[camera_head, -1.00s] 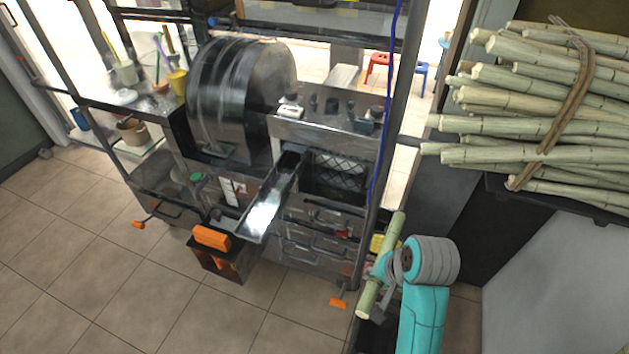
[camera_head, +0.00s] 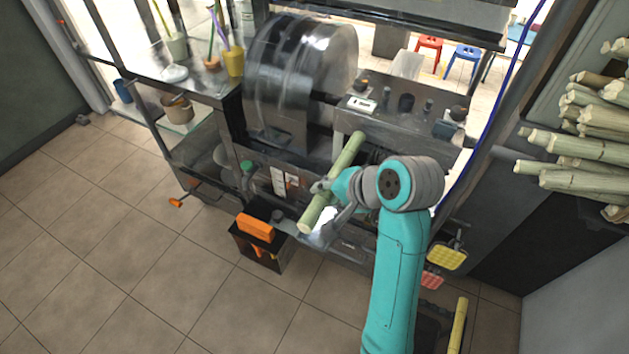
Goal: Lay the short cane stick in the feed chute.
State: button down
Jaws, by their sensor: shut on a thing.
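The short pale green cane stick (camera_head: 344,157) is gripped near its middle, tilted, with its upper end toward the machine and its lower end toward the floor side. My gripper (camera_head: 324,187) is shut on it. The stick shows in front of the metal feed chute, of which only a bright sliver (camera_head: 327,214) is visible beneath my gripper. The stick runs roughly along the chute's direction. My arm and the stick hide most of the chute, and I cannot tell whether the stick touches it.
The press's dark drum (camera_head: 298,80) stands behind. A black box with an orange block (camera_head: 255,227) is on the left. Another cane piece (camera_head: 458,325) is low at right. A cane pile (camera_head: 590,150) lies far right. The tiled floor at left is clear.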

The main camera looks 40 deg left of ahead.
jog(key=shift+a+f, duration=0.1)
jog(key=shift+f, duration=3.85)
jog(key=c, duration=0.7)
grip_release()
jog(key=v, duration=1.2)
